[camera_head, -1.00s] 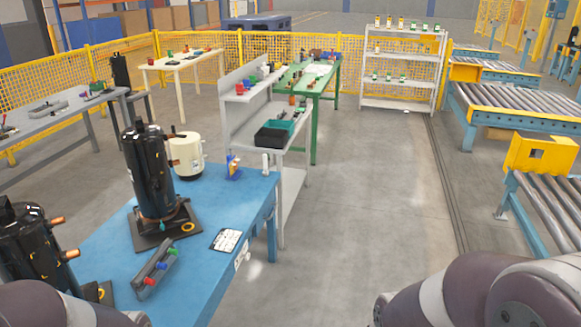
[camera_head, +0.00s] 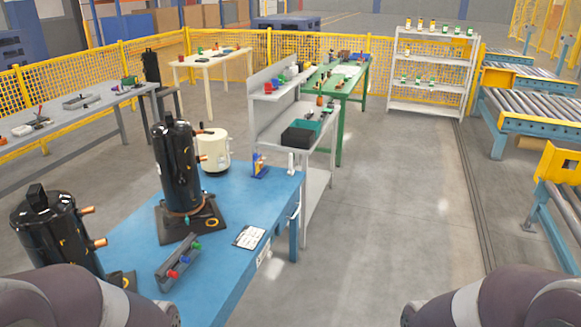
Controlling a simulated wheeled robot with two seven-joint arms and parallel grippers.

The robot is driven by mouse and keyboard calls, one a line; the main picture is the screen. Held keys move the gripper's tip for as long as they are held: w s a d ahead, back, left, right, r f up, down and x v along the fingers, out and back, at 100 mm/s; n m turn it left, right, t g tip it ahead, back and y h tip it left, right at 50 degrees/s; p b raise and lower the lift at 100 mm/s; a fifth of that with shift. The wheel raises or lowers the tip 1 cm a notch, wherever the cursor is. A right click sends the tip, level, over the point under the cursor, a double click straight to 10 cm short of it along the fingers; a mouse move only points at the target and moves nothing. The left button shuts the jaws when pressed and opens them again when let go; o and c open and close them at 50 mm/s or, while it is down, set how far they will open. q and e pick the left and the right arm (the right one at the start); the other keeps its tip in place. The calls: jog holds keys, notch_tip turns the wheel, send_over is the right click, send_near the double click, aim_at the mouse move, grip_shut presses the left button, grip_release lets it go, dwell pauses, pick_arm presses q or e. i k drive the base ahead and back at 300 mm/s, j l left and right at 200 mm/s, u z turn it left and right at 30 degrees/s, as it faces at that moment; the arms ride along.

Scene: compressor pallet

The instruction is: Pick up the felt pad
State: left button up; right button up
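I cannot pick out a felt pad for certain in the head view. A dark square plate (camera_head: 172,226) lies under the tall black compressor (camera_head: 176,165) on the blue table (camera_head: 215,270), but I cannot tell its material. A second black compressor (camera_head: 50,235) stands at the left, with only part of its dark base showing. A white printed card (camera_head: 249,237) lies flat near the table's right edge. Only my arm links show at the bottom left and bottom right. Both grippers are out of view.
A grey holder (camera_head: 178,264) with coloured knobs and a cream tank (camera_head: 213,150) also stand on the blue table. A grey shelf bench (camera_head: 262,115) stands behind it. Open floor (camera_head: 385,230) lies to the right, before roller conveyors (camera_head: 545,125).

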aim_at(292, 172)
jog(key=i+z, duration=0.2)
jog(key=z, duration=0.3)
jog(key=i+l, duration=0.15)
jog(key=i, duration=1.25)
jog(key=i+l, duration=0.1)
jog(key=i, duration=1.35)
jog(key=i+u, duration=0.4)
jog(key=i, duration=0.15)
jog(key=i+l+u, duration=0.1)
jog(key=i+u, duration=0.3)
jog(key=i, duration=0.2)
jog(key=i+l+u, duration=0.4)
jog(key=i+j, duration=0.1)
jog(key=i, duration=0.05)
